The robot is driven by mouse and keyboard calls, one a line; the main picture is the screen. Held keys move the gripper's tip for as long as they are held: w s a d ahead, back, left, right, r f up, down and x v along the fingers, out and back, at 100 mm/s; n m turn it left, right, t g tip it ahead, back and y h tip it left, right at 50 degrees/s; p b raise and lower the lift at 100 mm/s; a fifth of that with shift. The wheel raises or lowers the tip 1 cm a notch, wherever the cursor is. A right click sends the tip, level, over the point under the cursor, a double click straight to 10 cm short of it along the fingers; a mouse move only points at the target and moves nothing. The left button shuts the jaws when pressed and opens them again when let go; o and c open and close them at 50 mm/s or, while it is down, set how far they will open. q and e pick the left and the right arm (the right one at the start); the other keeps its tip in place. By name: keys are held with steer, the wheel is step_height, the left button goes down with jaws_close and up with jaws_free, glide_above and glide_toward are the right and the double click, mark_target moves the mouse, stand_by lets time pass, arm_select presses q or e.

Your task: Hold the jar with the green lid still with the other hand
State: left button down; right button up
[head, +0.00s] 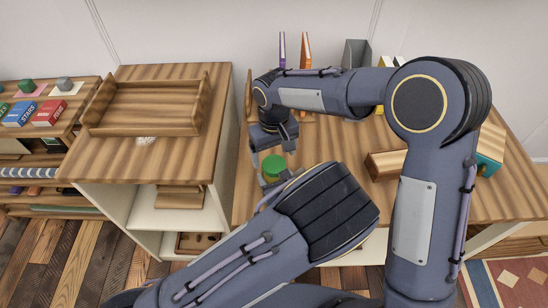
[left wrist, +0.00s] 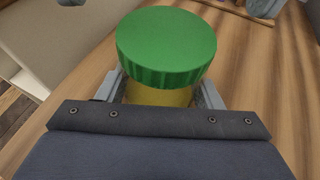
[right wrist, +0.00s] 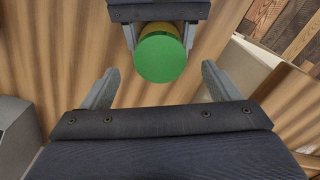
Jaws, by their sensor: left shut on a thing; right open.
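The jar with the green lid (head: 273,167) stands on the wooden table, near its left front edge. In the left wrist view its green lid (left wrist: 166,45) and yellowish body (left wrist: 158,95) show between the fingers of my left gripper (left wrist: 163,92), which is shut on the jar. In the head view my left arm hides most of the jar's body. My right gripper (right wrist: 155,85) is open and empty. In the right wrist view the jar's lid (right wrist: 160,58) lies just beyond its fingertips, with my left gripper on the jar's far side.
A wooden tray (head: 140,125) sits on the cabinet at left. On the table are a wooden block-like object (head: 385,164), a grey container (head: 356,53), and purple (head: 282,50) and orange (head: 305,50) upright things at the back. Boxes (head: 47,112) lie on the far-left shelf.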

step_height(320, 180, up, 9)
stand_by(0.3)
steer(key=shift+r, duration=0.1)
arm_select(q)
steer(key=shift+c, duration=1.6)
jaws_free()
steer(key=v, duration=0.8)
steer(key=shift+a, duration=0.1)
arm_select(e)
steer(key=shift+f, duration=0.25)
arm_select(q)
steer(key=shift+f, duration=0.1)
